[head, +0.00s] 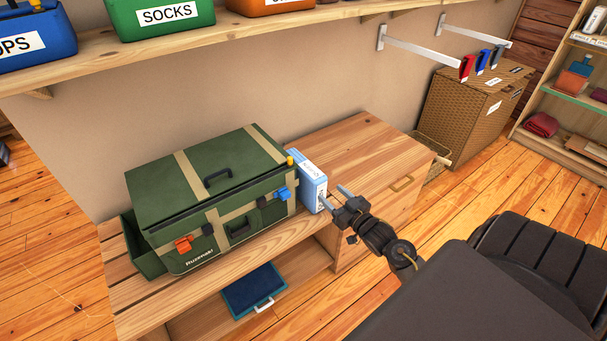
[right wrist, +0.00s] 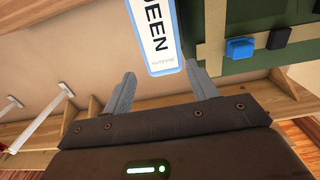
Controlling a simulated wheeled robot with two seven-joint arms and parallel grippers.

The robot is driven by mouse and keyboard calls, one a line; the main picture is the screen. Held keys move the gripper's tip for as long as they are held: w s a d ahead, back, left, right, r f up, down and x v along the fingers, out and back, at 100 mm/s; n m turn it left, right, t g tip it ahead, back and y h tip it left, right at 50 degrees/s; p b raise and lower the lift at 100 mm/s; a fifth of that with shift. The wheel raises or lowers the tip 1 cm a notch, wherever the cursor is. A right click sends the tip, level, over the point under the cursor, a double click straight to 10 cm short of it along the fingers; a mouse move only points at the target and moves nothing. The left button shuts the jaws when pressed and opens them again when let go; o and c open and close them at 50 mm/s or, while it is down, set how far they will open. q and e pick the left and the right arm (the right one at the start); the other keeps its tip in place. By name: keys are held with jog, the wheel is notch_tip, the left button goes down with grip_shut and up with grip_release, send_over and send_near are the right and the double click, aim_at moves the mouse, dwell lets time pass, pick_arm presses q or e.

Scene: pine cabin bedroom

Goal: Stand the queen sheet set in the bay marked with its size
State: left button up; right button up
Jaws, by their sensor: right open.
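The queen sheet set is a light blue and white packet (head: 311,180) standing upright on the wooden bench (head: 365,150), against or close beside the right end of the green case. In the right wrist view the packet (right wrist: 152,35) reads "QUEEN", and its near end lies between the fingertips. My right gripper (head: 334,196) is open at the packet's front right side; it also shows in the right wrist view (right wrist: 160,75). Whether a finger touches the packet I cannot tell. My left gripper is out of view.
The green case (head: 205,185) with orange and blue latches fills the bench's left part. A shelf (head: 330,22) with bins, one marked SOCKS (head: 165,15), runs above. A wicker hamper (head: 465,110) and a shelf unit (head: 545,85) stand at right. The bench's right part is clear.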

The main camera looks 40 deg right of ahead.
aim_at(322, 187)
jog(key=w, duration=0.5)
jog(key=shift+w, duration=0.35)
jog(key=w, duration=0.4)
jog(key=shift+w+a+b, duration=0.15)
jog(key=shift+w+b, duration=0.15)
jog(key=shift+w, duration=0.25)
grip_shut()
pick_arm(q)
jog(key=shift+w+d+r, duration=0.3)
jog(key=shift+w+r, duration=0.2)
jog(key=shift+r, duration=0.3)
